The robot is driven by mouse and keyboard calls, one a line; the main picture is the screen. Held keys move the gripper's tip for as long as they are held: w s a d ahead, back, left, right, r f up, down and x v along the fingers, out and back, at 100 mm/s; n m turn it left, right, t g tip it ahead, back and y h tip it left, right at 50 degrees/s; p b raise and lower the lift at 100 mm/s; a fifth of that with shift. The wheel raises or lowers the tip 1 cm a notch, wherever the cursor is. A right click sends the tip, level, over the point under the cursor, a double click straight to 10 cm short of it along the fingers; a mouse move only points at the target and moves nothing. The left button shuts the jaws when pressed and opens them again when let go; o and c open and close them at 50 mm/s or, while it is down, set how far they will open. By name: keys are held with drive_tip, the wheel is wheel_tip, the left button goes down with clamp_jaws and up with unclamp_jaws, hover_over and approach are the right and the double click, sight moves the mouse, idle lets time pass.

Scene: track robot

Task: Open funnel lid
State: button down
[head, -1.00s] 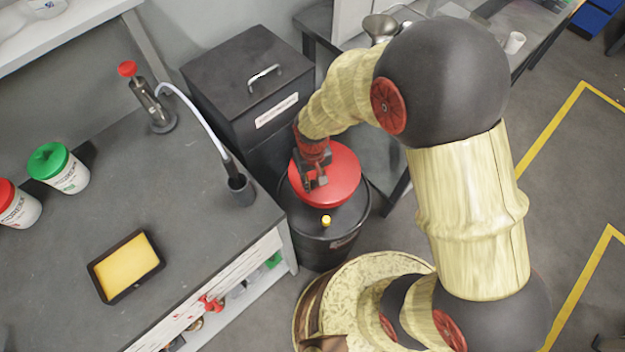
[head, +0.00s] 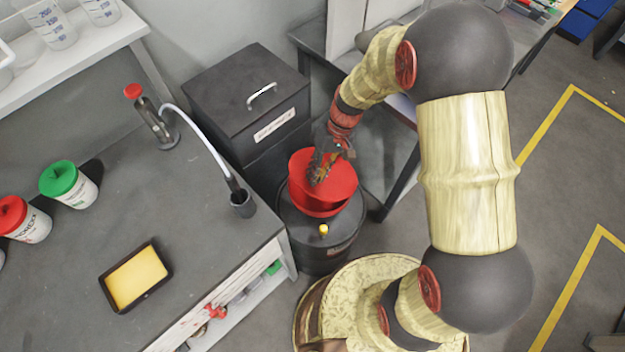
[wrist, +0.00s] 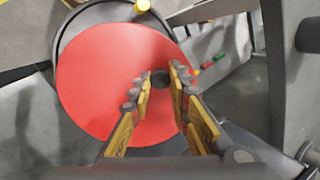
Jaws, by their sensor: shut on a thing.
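The red funnel lid (head: 335,178) is tilted above the red funnel (head: 318,208) on top of the black drum (head: 300,226). A gap shows between lid and funnel rim at the front. My gripper (head: 320,172) is at the lid's upper face, shut on the lid's knob. In the wrist view the lid (wrist: 105,85) is a large red disc, and the dark knob (wrist: 160,78) sits between the fingertips of my gripper (wrist: 158,82). The inside of the funnel is mostly hidden by the lid.
A black box with a handle (head: 245,95) stands behind the drum, to the left. The grey workbench (head: 130,215) is at the left, with a tube holder (head: 242,204) near its edge. A yellow cap (head: 323,230) is on the drum's top.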

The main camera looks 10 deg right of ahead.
drive_tip(key=w+d+r+g+y+p, duration=0.4)
drive_tip(key=w+d+r+y, duration=0.3)
drive_tip(key=d, duration=0.3)
drive_tip(key=shift+d+g, duration=0.3)
drive_tip(key=shift+g, duration=0.2)
drive_tip(key=shift+r, duration=0.1)
drive_tip(key=c, duration=1.7)
unclamp_jaws()
drive_tip(key=shift+c, duration=0.2)
drive_tip(key=shift+o, duration=0.3)
wheel_tip(320, 180, up, 10)
